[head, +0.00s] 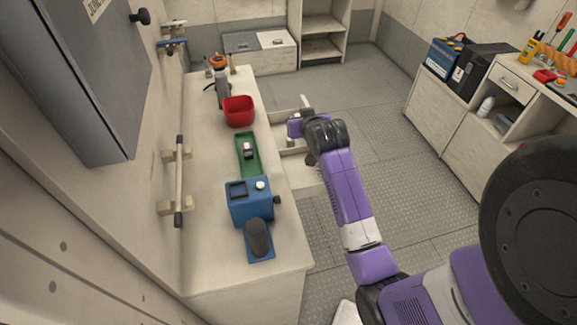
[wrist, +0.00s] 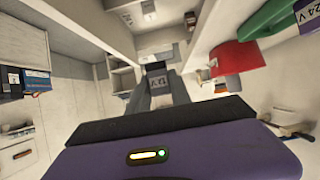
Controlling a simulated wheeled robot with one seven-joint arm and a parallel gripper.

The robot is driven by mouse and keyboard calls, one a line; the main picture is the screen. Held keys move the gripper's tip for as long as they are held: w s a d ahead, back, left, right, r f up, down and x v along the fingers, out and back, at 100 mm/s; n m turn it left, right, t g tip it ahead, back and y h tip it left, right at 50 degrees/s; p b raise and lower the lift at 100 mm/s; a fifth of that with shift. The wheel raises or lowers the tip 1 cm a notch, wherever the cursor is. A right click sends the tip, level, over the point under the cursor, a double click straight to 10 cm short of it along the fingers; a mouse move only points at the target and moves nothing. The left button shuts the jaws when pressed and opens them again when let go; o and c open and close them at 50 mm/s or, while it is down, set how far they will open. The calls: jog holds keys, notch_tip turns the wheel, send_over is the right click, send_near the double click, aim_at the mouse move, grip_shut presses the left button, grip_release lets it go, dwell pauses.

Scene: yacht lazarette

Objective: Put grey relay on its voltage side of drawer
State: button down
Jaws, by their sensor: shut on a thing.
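My gripper (wrist: 160,90) is shut on the grey relay (wrist: 157,69), which shows between the fingertips in the wrist view with a "12 V" label facing the camera. In the head view my purple wrist hangs over the open drawer (head: 306,178), which is pulled out from the counter's right side; the fingertips and the relay are not clear there. The drawer has a pale divider (head: 294,151) across it, partly hidden by my arm. I cannot tell whether the relay touches the drawer.
A red bin (head: 238,112), a blue device (head: 250,202) and a dark cylinder (head: 258,238) stand along the counter. The floor to the right is clear.

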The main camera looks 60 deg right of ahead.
notch_tip(320, 180, down, 16)
jog(key=shift+f, duration=0.25)
jog(key=shift+f, duration=0.15)
jog(key=c, duration=1.2)
grip_release()
jog(key=shift+o, duration=0.2)
jog(key=shift+r, duration=0.25)
jog(key=v, duration=1.2)
jog(key=shift+f, duration=0.1)
